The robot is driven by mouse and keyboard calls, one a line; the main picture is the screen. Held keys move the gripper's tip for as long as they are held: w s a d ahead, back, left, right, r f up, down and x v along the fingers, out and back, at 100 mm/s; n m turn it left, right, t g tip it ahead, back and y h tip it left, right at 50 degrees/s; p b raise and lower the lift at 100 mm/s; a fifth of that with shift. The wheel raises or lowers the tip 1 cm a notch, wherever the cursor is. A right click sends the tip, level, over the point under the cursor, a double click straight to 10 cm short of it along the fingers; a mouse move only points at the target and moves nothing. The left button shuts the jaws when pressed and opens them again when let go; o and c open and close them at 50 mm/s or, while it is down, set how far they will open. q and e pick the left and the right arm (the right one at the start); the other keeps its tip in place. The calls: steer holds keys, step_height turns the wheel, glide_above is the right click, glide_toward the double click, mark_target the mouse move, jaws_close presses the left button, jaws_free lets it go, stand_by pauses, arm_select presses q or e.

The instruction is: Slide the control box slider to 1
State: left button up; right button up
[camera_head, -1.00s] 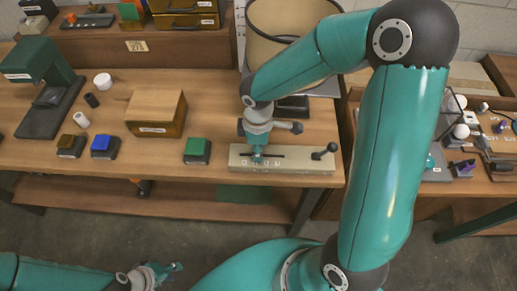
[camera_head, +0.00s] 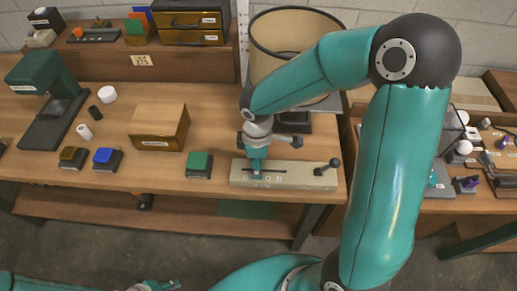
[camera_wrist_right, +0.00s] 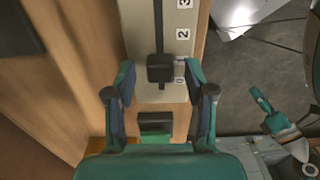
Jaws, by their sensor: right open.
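The control box (camera_head: 300,178) is a long beige panel at the front edge of the bench, with a dark slot and a black-knobbed lever at its right end. In the right wrist view its dark slider knob (camera_wrist_right: 160,68) sits near the low end of the slot, beside the 0 and 1 marks; the 2 and 3 marks are farther up. My right gripper (camera_head: 256,170) is over the left part of the box. In the wrist view its open fingers (camera_wrist_right: 160,88) stand either side of the knob, apart from it. My left gripper (camera_head: 155,286) is partly cut off at the bottom, away from the bench.
A green-topped button box (camera_head: 199,165) stands just left of the control box. Blue (camera_head: 107,159) and yellow (camera_head: 72,157) ones stand farther left. A wooden-topped box (camera_head: 158,127) is behind them. A large beige drum (camera_head: 290,50) stands behind my right gripper.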

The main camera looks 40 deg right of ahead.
step_height(320, 180, up, 11)
stand_by(0.4)
stand_by(0.4)
